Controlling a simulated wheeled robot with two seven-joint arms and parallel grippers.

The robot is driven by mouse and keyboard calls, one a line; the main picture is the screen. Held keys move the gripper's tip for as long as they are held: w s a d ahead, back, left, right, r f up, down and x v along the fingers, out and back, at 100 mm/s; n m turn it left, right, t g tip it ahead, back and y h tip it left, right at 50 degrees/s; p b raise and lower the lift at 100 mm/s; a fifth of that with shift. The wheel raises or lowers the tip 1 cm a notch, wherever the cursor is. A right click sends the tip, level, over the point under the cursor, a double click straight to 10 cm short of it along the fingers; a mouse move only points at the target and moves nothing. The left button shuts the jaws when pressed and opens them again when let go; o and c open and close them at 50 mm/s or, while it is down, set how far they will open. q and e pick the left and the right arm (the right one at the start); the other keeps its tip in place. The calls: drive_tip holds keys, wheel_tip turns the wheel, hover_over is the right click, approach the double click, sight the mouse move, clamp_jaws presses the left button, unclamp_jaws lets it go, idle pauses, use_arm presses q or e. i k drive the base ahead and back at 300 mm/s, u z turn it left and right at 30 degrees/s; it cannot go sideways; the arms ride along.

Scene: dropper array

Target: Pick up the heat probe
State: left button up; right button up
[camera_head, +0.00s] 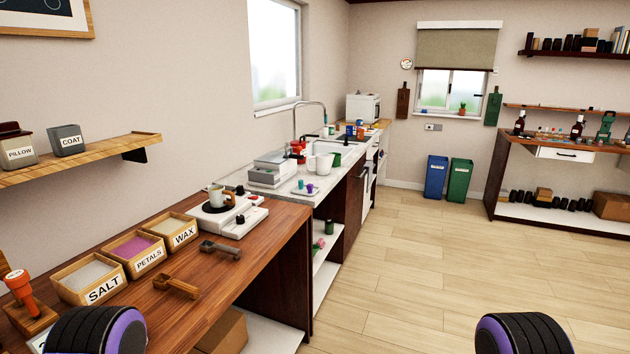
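No object in view is clearly labelled as the heat probe. An orange-handled tool (20,286) stands slightly tilted in a wooden block (32,320) at the far left of the wooden counter; I cannot tell for sure if it is the heat probe. A brown scoop-like tool (178,286) and a grey one (221,249) lie on the counter. A white hot-plate device (239,221) with a cup (217,197) on it stands further back. Only black and purple parts of my arms show at the bottom edge. Both grippers are out of view.
Wooden boxes labelled SALT (91,277), PETALS (139,252) and WAX (171,229) line the wall side of the wooden counter (225,290). A shelf (80,157) with pots hangs above. The floor (400,270) to the right is clear.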

sight(18, 281)
drive_tip(key=u, duration=1.65)
